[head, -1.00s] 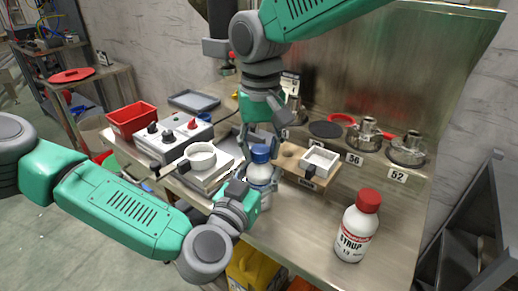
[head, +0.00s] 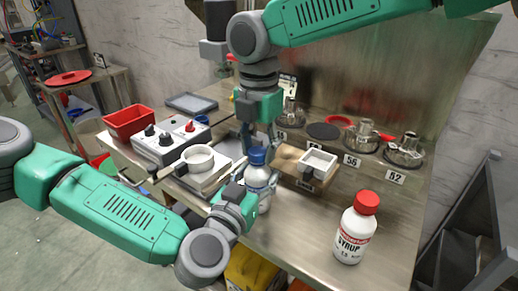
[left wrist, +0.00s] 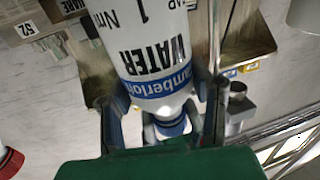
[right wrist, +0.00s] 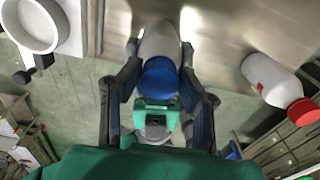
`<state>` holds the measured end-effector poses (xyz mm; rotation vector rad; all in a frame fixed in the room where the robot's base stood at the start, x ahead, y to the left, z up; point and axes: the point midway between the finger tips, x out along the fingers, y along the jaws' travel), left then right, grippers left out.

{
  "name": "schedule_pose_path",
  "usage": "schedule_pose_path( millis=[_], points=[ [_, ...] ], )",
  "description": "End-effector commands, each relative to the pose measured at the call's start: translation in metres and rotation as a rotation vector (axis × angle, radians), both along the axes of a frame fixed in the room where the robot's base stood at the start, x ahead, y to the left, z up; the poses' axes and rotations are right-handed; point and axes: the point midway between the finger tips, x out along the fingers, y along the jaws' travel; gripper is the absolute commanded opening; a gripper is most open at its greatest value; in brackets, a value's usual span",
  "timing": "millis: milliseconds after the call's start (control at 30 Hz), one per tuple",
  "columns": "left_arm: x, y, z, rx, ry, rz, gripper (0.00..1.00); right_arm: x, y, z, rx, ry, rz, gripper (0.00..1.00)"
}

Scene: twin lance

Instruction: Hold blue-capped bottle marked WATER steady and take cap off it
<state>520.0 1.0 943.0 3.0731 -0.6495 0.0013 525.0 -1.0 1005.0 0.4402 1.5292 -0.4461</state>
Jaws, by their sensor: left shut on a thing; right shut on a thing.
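The bottle marked WATER (head: 257,180) stands upright above the worktop, its white and blue label plain in the left wrist view (left wrist: 150,50). Its blue cap (head: 257,157) sits on top and also shows in the right wrist view (right wrist: 160,78). My left gripper (head: 252,196) is shut around the bottle's body from the side. My right gripper (right wrist: 160,55) comes down from above and is shut on the cap, one finger on each side. The fingers partly hide the bottle neck, so I cannot tell whether the cap has loosened.
A red-capped SYRUP bottle (head: 355,230) stands on the worktop at the right. A white pan (head: 198,159) and a control box (head: 170,138) are at the left. A wooden block with a white square dish (head: 317,163) is close behind the bottle.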

Motion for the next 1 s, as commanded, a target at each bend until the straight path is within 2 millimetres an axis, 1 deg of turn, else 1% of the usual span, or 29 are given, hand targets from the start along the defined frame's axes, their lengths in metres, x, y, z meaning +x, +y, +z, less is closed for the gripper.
schedule_pose_path(
  millis=[33,300,400,500,600,700,1000],
  points=[
    [-0.0056,-0.0057,-0.0017,0.002,0.006,-0.02,0.0,0.0013,0.0041,0.0012,0.013,-0.006,0.112,0.0],
    [-0.0055,-0.0058,-0.0017,0.002,0.006,-0.02,0.0,0.0007,0.0065,0.0016,0.013,-0.006,0.751,0.0],
    [-0.0054,-0.0057,-0.0017,0.002,0.006,-0.02,0.0,0.0,0.0071,0.0018,0.012,-0.007,0.978,0.0],
    [-0.0052,-0.0057,-0.0017,0.002,0.006,-0.019,0.0,-0.0006,0.0078,0.0019,0.012,-0.007,1.168,0.0],
    [-0.0051,-0.0057,-0.0017,0.002,0.006,-0.019,0.0,-0.0009,0.0078,0.0017,0.011,-0.006,1.294,0.0],
    [-0.005,-0.0057,-0.0017,0.002,0.006,-0.019,0.0,-0.001,0.0079,0.0019,0.01,-0.006,1.355,0.0],
    [-0.0047,-0.0056,-0.0017,0.002,0.006,-0.018,0.0,-0.0014,0.0079,0.0018,0.01,-0.006,1.368,0.0]
  ],
)
